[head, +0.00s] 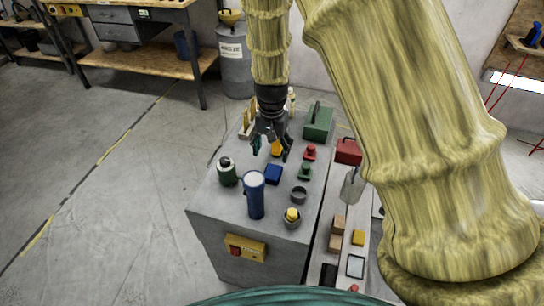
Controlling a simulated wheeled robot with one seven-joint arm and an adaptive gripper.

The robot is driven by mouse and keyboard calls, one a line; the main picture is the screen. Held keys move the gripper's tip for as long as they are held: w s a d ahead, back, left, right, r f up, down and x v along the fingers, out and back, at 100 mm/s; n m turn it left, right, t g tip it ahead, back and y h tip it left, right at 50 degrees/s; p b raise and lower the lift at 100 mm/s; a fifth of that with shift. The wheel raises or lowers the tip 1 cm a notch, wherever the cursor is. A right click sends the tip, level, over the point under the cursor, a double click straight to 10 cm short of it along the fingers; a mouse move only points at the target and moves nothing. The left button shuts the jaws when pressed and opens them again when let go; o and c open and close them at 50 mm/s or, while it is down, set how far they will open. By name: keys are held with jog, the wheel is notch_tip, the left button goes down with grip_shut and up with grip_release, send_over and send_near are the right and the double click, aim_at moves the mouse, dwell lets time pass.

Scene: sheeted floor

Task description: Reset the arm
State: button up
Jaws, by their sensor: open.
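My gripper (270,146) hangs pointing down over the far half of a grey cabinet top (213,200). Its dark fingers are spread apart, with an orange-yellow block (276,149) visible behind or between them. I cannot tell whether the fingers touch the block. My arm, covered in a yellowish sleeve, comes down from the top of the picture. A large sleeved part of it fills the right side and hides what lies behind.
On the cabinet stand a blue cylinder (254,196), green-black jar (227,172), blue block (273,174), green box (318,122) and several small parts. A narrow side surface (321,250) holds blocks. A workbench (140,55) stands behind; the left floor is clear.

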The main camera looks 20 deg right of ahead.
jog(key=shift+r, duration=0.35)
dwell(0.3)
